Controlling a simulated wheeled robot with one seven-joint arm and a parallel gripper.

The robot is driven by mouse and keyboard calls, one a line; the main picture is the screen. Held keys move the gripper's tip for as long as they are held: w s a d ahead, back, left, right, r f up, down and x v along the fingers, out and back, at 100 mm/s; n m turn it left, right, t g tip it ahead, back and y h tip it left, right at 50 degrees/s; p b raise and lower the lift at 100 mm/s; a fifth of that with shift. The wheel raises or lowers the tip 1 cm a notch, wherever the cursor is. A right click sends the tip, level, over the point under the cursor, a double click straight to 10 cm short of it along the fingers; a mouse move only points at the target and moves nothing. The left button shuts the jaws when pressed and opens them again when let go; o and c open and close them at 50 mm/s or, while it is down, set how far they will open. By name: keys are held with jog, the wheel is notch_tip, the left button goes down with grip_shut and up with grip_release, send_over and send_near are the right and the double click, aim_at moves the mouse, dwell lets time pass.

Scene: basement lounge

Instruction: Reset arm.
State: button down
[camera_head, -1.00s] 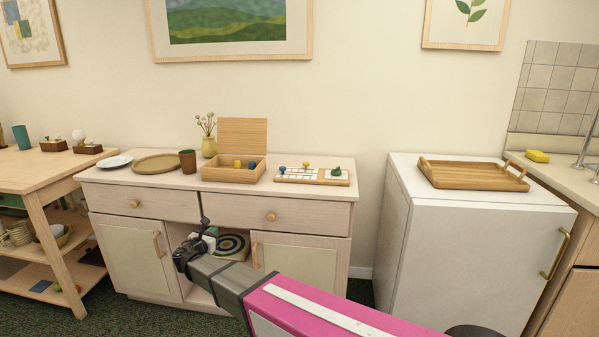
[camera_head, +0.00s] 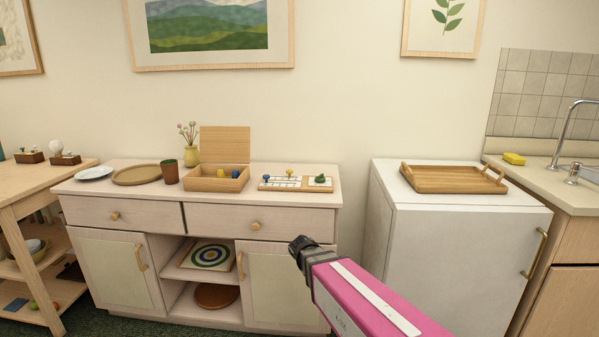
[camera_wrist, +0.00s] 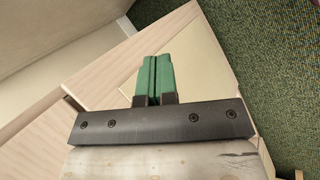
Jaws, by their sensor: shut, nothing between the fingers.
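My gripper (camera_wrist: 154,78) is shut and empty, its two green fingers pressed together in the wrist view. In the head view my pink arm reaches up from the lower right, and its dark end is in front of the sideboard's (camera_head: 98,213) right door. The fingers themselves are not visible in the head view. In the wrist view a pale wooden panel (camera_wrist: 190,62) and dark green carpet (camera_wrist: 262,60) lie beyond the fingers.
The sideboard top holds a plate (camera_head: 93,173), a round tray (camera_head: 137,175), a cup (camera_head: 170,172), an open wooden box (camera_head: 215,184) and a game board (camera_head: 280,184). A white cabinet (camera_head: 455,240) with a wooden tray (camera_head: 455,190) stands at the right.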

jog(key=s+d+m+g+y, duration=0.3)
jog(key=s+d+m+y, duration=0.2)
jog(key=s+d+m, duration=0.4)
jog(key=shift+s+d+f+m, duration=0.45)
jog(key=shift+d+m, duration=0.25)
jog(key=shift+d, duration=0.35)
